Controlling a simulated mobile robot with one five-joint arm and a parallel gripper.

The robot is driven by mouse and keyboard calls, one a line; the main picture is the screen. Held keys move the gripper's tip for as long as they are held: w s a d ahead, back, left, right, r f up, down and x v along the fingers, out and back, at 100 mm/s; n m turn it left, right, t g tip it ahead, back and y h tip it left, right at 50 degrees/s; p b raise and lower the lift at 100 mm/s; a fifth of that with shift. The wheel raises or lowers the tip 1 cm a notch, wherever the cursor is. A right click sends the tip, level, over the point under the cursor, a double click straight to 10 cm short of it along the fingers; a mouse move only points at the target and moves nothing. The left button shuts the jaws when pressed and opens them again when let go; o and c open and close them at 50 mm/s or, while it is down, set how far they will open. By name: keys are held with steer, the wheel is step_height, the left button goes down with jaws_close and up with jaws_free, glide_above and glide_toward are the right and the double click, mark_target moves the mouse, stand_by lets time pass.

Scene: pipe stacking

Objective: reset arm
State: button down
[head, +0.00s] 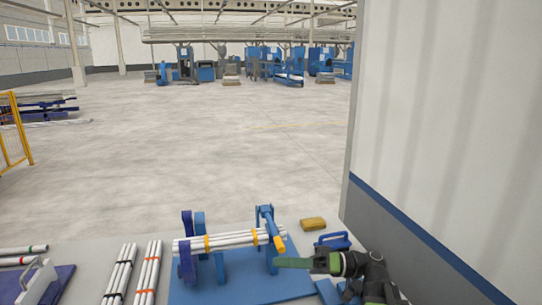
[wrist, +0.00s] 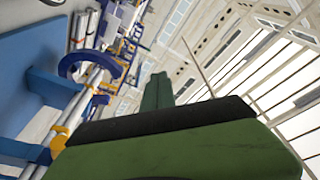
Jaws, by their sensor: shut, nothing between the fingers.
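My gripper (head: 282,262) is green and reaches left from my dark arm at the bottom right of the head view. It is shut and empty, with its fingers just in front of the right end of the blue pipe stand (head: 218,262). White pipes (head: 225,241) with yellow bands lie across the stand; I cannot tell whether the fingers touch anything. In the wrist view my gripper (wrist: 157,92) points up the picture with its fingers together, and the stand and pipes show tilted at the left.
A white and grey wall (head: 440,130) rises close on the right. The floor beyond is open, with a yellow fence (head: 14,130) at far left.

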steer(key=s+a+f+m+h+p, duration=0.1)
steer(key=a+f+m+h, duration=0.1)
steer(key=f+h, duration=0.35)
steer(key=s+a+f+m+h+p, duration=0.1)
steer(key=a+f+h, duration=0.15)
steer(key=f, duration=0.65)
steer(key=d+f+m+h, duration=0.1)
steer(key=d+f+h, duration=0.2)
steer(key=d+f, duration=0.1)
steer(key=d+f+m+h, duration=0.2)
steer(key=d+f+h, duration=0.1)
steer(key=d+f, duration=0.1)
steer(key=shift+w+d+h, duration=0.15)
steer(key=shift+d+h, duration=0.15)
steer(key=d+m+h, duration=0.1)
steer(key=d, duration=0.2)
steer(key=w+d+f+m+t+h, duration=0.1)
steer(key=d+h, duration=0.1)
steer(key=d, duration=0.1)
steer(key=d+f+m+h, duration=0.1)
steer(key=d+h, duration=0.1)
steer(key=d, duration=0.1)
steer(key=shift+w+d, duration=0.25)
steer(key=shift+d, duration=0.05)
steer(key=shift+a, duration=0.15)
